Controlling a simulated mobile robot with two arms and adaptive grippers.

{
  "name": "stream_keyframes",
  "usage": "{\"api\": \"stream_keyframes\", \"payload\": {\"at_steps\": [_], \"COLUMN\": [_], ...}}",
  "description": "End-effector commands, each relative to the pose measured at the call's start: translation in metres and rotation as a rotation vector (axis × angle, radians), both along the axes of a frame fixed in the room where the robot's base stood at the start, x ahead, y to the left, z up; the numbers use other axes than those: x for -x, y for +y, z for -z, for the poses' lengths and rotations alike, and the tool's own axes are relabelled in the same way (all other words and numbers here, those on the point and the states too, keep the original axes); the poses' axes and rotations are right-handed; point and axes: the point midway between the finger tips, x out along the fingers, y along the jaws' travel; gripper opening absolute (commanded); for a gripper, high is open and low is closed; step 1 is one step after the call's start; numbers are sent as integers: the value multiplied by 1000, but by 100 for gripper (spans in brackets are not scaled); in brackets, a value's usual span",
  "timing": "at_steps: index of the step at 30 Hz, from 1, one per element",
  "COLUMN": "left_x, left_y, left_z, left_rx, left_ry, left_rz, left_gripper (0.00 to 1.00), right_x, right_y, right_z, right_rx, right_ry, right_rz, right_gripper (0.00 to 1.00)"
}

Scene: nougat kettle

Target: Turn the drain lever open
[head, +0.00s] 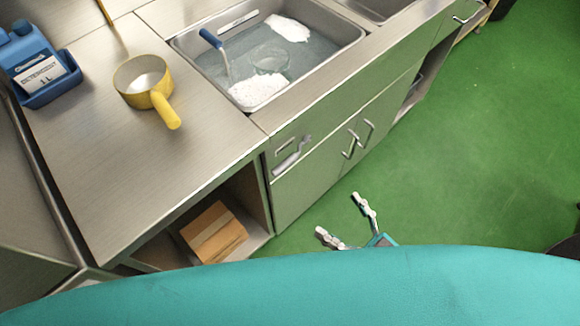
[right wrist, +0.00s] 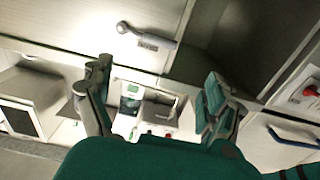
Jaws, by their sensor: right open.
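The drain lever (head: 292,158) is a grey handle on the steel cabinet front below the sink, slanting from lower left to upper right. A small label plate sits just above it. In the right wrist view the lever (right wrist: 146,37) shows near the top, beyond the fingertips, with a label beside it. My right gripper (head: 340,216) is open and empty, apart from the lever, to its lower right in the head view. Its two spread fingers also show in the right wrist view (right wrist: 158,74). My left gripper is in neither view.
The sink (head: 180,45) holds water, white foam and a blue-handled brush (head: 211,38). A yellow pan (head: 139,96) and a blue container (head: 30,55) stand on the counter. A cardboard box (head: 213,232) sits on the shelf below. Cabinet handles (head: 358,139) stick out right of the lever. Green floor (head: 470,150) is clear.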

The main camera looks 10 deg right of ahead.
Motion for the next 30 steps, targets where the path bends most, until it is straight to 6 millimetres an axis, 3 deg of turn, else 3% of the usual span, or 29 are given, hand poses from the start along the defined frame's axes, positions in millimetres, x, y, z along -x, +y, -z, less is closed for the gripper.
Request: {"api": "stream_keyframes", "payload": {"at_steps": [5,18,24,30], "left_x": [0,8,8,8], "left_y": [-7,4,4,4], "left_z": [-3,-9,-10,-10], "left_rx": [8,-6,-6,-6], "left_ry": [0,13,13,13], "left_rz": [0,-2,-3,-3], "left_gripper": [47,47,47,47], "right_x": [-31,-106,-124,-128], "right_y": [22,76,89,93], "right_z": [-2,-1,0,1], "right_rx": [-3,1,1,3], "right_ry": [-5,-2,0,2], "right_rz": [1,2,2,1], "right_gripper": [89,89,89,89]}}
